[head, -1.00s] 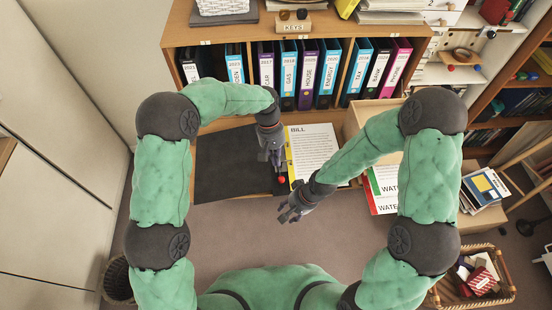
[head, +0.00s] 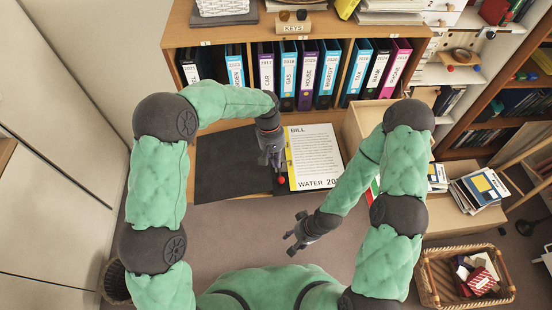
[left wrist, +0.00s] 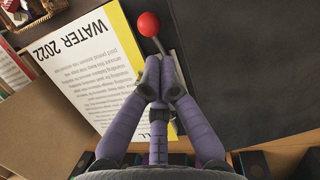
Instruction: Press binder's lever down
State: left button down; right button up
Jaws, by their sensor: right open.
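The open binder's black cover (head: 225,165) lies flat on the shelf top, with a white "BILL / WATER" sheet (head: 315,155) with a yellow edge on its right. The lever's red knob (head: 280,180) shows just below my left gripper (head: 274,161). In the left wrist view, the knob (left wrist: 148,24) stands beyond the fingertips on a thin grey stalk. My left gripper (left wrist: 160,75) looks shut, its fingertips together by the stalk's lower end; contact is unclear. My right gripper (head: 299,236) is open and empty, lower and right of the binder, over the floor.
A row of upright labelled binders (head: 305,75) stands in the shelf behind. A cardboard box (head: 365,120) stands right of the sheet, partly behind my right arm. A wicker basket (head: 430,290) and stacked books (head: 480,188) are at right. Open floor lies in front.

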dwell(0.3)
pick_arm(q)
jog(key=v, duration=1.2)
jog(key=shift+f, duration=0.1)
